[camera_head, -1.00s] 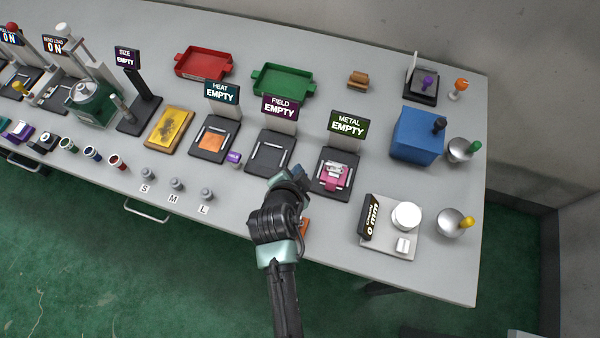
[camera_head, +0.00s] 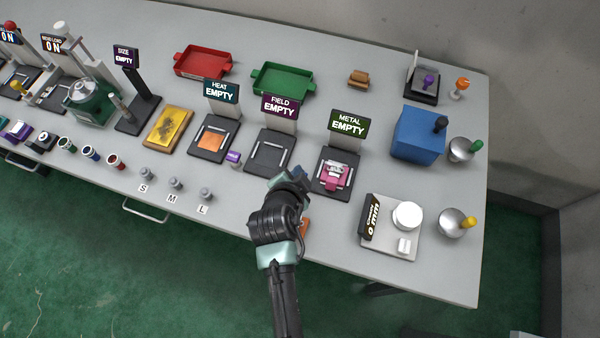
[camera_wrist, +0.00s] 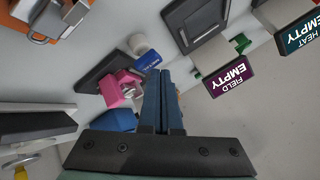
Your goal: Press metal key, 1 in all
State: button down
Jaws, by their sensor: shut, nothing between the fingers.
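The metal station (camera_head: 331,188) is a dark plate with a green-topped sign (camera_head: 348,124) reading METAL EMPTY. A pink piece with a silvery part (camera_head: 335,177) lies on it. My gripper (camera_head: 300,176) is at the plate's left side, low over the table. In the wrist view my gripper (camera_wrist: 163,74) shows two blue fingers shut together with nothing between them. A small blue key with white lettering (camera_wrist: 151,62) is just beyond the fingertips, beside the dark plate; its lettering is too small to read surely. I cannot tell whether the fingertips touch it. My gripper hides this spot in the head view.
The field station (camera_head: 269,152) is left of my gripper, with a purple key (camera_head: 233,158) at its left. The heat station (camera_head: 213,140) holds an orange piece. A scale (camera_head: 390,240), a blue box (camera_head: 416,137) and metal bowls (camera_head: 452,223) stand to the right.

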jog(key=shift+f+b, duration=0.5)
jog(key=shift+f, duration=0.1)
dwell(0.7)
jog(key=shift+r, duration=0.15)
jog(key=shift+r+p, duration=0.8)
jog(key=shift+r, duration=0.05)
notch_tip(320, 180, up, 5)
jog(key=p, duration=0.4)
jog(key=shift+r, duration=0.1)
dwell(0.6)
